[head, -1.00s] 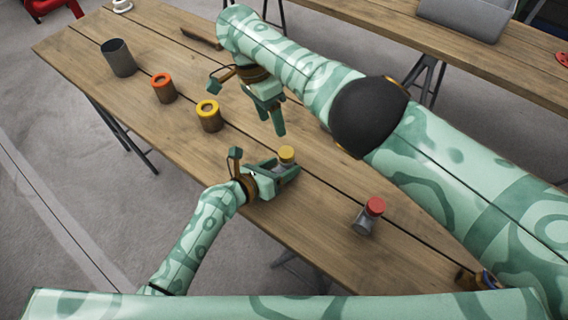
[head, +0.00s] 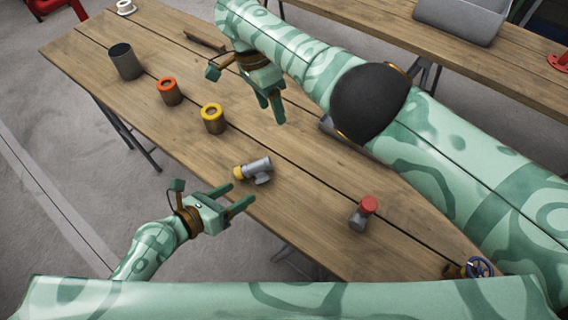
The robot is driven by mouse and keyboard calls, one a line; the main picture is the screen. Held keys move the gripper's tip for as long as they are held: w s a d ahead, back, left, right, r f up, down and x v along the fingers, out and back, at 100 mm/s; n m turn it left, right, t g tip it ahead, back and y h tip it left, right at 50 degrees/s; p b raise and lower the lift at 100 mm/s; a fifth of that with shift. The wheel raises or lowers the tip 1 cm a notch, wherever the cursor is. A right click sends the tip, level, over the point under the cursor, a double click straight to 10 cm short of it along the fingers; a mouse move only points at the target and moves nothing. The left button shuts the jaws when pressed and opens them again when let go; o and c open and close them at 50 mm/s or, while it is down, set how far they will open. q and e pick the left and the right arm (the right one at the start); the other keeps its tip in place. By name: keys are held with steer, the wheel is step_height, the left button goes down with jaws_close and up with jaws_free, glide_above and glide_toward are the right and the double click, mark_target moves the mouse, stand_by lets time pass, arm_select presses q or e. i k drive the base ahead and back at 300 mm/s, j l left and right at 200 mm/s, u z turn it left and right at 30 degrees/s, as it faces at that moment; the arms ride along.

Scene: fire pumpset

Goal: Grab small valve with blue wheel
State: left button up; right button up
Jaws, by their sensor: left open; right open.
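The small valve with the blue wheel (head: 479,267) lies at the near right edge of the table, partly cut off by my own body; a brass-coloured part shows left of the wheel. My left gripper (head: 241,194) is open and empty near the table's front edge, far left of the valve. My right gripper (head: 272,112) is open and points down over the middle of the table, far up and left of the valve. Neither gripper touches the valve.
A grey fitting with a yellow end (head: 258,167) lies on its side just beyond my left gripper. A red-capped grey fitting (head: 362,214) stands between it and the valve.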

mark_target(465, 274)
steer(key=k+j, duration=0.35)
steer(key=j, duration=0.15)
steer(key=k+j, duration=0.35)
steer(key=j, duration=0.2)
